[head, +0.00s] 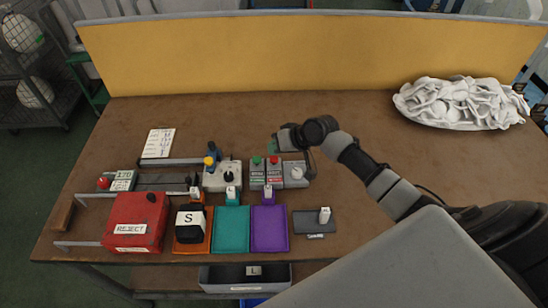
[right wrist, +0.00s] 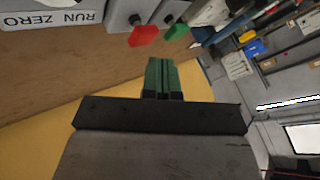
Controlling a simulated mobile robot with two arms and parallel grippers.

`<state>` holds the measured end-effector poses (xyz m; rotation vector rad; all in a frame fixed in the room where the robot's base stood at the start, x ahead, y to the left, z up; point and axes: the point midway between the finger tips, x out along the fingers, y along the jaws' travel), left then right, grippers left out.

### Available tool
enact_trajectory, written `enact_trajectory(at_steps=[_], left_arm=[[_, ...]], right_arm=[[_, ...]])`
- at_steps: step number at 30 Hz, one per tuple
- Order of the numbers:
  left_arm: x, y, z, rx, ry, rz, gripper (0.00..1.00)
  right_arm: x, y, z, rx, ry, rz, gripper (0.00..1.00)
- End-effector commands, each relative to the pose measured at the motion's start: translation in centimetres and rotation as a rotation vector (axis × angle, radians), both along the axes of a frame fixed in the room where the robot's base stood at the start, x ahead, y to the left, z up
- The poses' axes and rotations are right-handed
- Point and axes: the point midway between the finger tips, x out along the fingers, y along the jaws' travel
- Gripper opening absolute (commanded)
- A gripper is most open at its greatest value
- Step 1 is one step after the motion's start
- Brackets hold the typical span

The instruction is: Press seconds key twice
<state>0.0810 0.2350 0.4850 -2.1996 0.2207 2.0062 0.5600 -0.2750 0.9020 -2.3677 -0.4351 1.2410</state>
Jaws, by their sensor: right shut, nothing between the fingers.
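My right gripper (head: 274,145) is shut and empty, above the table behind a row of grey button boxes. In the right wrist view its green fingertips (right wrist: 163,78) are together, apart from the buttons. One box has a green button (head: 256,160) and its neighbour a red button (head: 274,160); both show in the right wrist view, red (right wrist: 143,36) and green (right wrist: 177,31), near a "RUN ZERO" label (right wrist: 50,18). A small panel reading 120 (head: 123,180) stands at the left beside a red knob (head: 103,183). I cannot tell which control is the seconds key. My left gripper is not in view.
A control box (head: 222,178), a red REJECT bin (head: 134,234), a black S block (head: 189,222), and teal (head: 231,232) and purple (head: 270,232) trays stand nearby. White socks (head: 462,103) are piled at the right. A yellow panel (head: 300,52) closes the table's back.

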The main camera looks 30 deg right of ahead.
Motion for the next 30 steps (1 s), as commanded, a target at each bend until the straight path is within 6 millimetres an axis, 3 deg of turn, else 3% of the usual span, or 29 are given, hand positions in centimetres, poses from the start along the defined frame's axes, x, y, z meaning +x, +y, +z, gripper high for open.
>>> enact_trajectory(at_steps=[30], left_arm=[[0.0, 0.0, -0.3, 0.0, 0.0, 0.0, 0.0]], right_arm=[[0.0, 0.0, -1.0, 0.0, 0.0, 0.0, 0.0]])
